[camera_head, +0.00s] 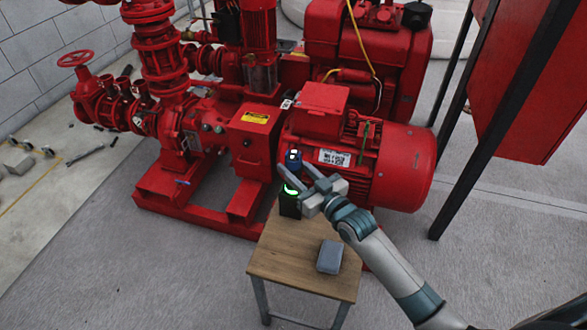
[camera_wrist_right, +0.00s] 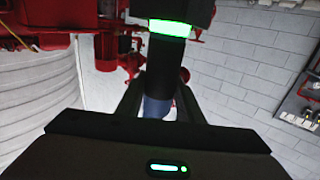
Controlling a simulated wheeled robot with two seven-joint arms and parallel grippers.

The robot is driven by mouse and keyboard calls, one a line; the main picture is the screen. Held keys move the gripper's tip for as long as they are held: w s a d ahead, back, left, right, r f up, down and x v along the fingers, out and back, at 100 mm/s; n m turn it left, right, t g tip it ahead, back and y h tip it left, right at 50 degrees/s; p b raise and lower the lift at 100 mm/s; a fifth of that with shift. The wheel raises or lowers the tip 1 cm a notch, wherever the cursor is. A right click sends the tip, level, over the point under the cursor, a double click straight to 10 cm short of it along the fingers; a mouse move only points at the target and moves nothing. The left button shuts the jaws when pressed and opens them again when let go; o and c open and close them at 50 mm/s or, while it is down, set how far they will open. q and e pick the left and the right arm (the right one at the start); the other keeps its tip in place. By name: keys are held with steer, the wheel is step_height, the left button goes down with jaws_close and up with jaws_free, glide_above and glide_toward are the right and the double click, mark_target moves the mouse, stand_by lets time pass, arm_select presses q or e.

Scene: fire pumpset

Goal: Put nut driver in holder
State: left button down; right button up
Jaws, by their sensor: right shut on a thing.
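The nut driver (camera_head: 292,157) shows a blue top with a small white patch in the head view, standing roughly upright between the fingers of my right gripper (camera_head: 294,170). In the wrist view its dark shaft (camera_wrist_right: 161,68) and blue part (camera_wrist_right: 156,106) lie between the two fingers, which are shut on it. The holder (camera_head: 289,207) is a dark block with a glowing green ring, on the small table's far left corner. In the wrist view the holder (camera_wrist_right: 180,10) and its ring are at the driver's dark end. I cannot tell how deep that end sits. My left gripper is out of view.
The wooden-topped table (camera_head: 285,260) carries a grey-blue box (camera_head: 329,257) near its front right. A red motor (camera_head: 370,160) and pump set stand close behind the table. Dark posts (camera_head: 480,140) and a red cabinet (camera_head: 535,80) are at the right. Floor is clear at front left.

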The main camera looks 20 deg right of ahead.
steer(key=shift+r, duration=0.1)
steer(key=shift+f, duration=0.2)
steer(key=o, duration=1.2)
